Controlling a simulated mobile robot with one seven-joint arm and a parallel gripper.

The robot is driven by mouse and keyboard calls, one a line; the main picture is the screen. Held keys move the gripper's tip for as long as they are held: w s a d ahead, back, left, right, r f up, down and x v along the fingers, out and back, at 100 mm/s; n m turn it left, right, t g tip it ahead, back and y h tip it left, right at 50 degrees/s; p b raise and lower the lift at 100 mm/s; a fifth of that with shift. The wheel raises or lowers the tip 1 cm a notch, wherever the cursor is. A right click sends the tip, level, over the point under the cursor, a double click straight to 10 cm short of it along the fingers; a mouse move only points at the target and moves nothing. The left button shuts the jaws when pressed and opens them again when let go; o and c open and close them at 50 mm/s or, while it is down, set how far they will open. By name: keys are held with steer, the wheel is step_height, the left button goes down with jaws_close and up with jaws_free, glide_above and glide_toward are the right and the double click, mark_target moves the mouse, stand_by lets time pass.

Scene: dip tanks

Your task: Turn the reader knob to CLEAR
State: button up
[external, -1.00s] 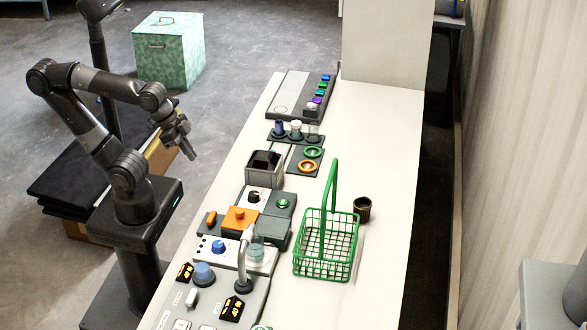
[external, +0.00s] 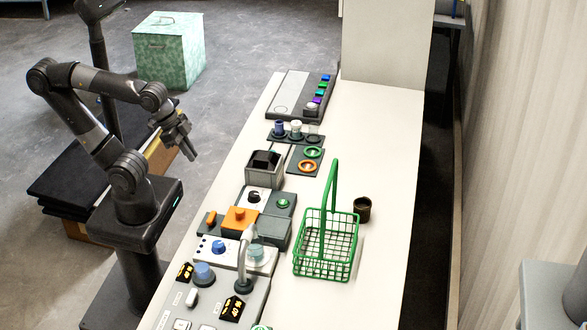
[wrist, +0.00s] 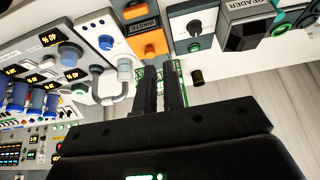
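A black round knob (external: 254,197) sits on a white-and-dark panel at the bench's left edge, beside a green button (external: 283,203). In the wrist view a black knob (wrist: 194,27) with a white mark shows above the green button (wrist: 194,47). A box labelled READER (wrist: 245,34) is just right of it; the knob's own lettering is too small to read. My gripper (external: 190,153) hangs left of the bench, apart from the knob. In the wrist view my gripper (wrist: 160,68) shows two dark fingers with a gap and nothing between them.
A green wire basket (external: 325,247) with a tall handle stands right of the panels, near a dark cup (external: 362,208). An orange WASTE block (external: 240,218) and a curved grey tap (external: 245,262) are nearer. The right side of the bench is mostly clear.

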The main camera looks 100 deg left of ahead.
mark_target(254, 193)
steer(key=shift+o, duration=0.7)
steer(key=shift+w+a, duration=0.15)
steer(key=shift+w, duration=0.3)
steer(key=o, duration=0.8)
steer(key=w+a+g, duration=0.1)
steer(key=w, duration=0.1)
steer(key=w+a+f+n+g, duration=0.1)
steer(key=w, duration=0.2)
steer(key=w+a+f, duration=0.1)
steer(key=w, duration=0.2)
steer(key=shift+a+f+n+g, duration=0.2)
steer(key=shift+a+n+g, duration=0.1)
steer(key=shift+a+g, duration=0.1)
steer(key=shift+c, duration=0.2)
steer(key=shift+o, duration=0.5)
steer(key=w+a+f+n+g, duration=0.1)
steer(key=w+a+f+g, duration=0.1)
steer(key=w+a+f, duration=0.2)
steer(key=w+f, duration=0.2)
steer(key=w, duration=0.1)
steer(key=shift+w+a+g, duration=0.15)
steer(key=shift+a+g, duration=0.15)
steer(key=shift+a, duration=0.1)
steer(key=f, duration=1.1)
steer(key=shift+w, duration=0.2)
steer(key=shift+n, duration=0.3)
steer(key=c, duration=1)
